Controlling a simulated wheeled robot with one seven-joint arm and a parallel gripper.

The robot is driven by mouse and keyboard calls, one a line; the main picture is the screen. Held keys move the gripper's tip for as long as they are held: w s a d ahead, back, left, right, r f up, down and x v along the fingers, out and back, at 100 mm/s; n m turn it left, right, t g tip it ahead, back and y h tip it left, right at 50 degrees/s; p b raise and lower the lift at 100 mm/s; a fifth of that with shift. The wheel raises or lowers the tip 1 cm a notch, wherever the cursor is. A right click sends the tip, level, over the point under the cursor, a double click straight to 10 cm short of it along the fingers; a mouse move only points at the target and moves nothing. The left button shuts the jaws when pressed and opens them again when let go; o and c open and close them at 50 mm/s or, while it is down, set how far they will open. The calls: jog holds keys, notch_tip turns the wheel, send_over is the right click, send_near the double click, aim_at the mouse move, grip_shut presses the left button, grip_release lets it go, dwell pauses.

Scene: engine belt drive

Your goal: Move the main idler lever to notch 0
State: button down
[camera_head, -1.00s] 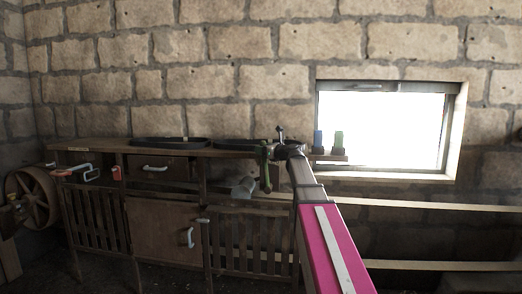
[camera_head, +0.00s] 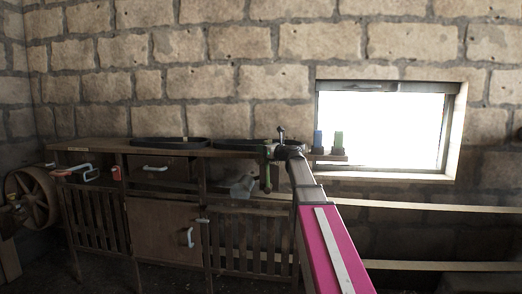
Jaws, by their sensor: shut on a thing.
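My pink and grey arm reaches up to the bench's right end. My gripper (camera_head: 271,153) is there, small and dark, and shut on a slim green lever (camera_head: 267,177) at the bench front. The lever hangs about upright below the gripper. The jaws' exact grip is too small to make out. No notch marks or numbers can be read, and I cannot tell from any label that this is the main idler lever.
The wooden bench (camera_head: 166,222) has a door and slatted panels. Two dark trays (camera_head: 170,142) lie on top. A red handle (camera_head: 117,173) and a spoked wheel (camera_head: 31,198) are at left. Blue and green cylinders (camera_head: 338,140) stand on a small shelf by the window.

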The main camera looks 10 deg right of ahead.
jog(key=shift+s+d, duration=0.15)
jog(key=shift+d, duration=0.25)
jog(key=c, duration=0.8)
grip_release()
jog(key=shift+s+d, duration=0.1)
jog(key=v, duration=1)
jog(key=shift+s+d+f, duration=0.2)
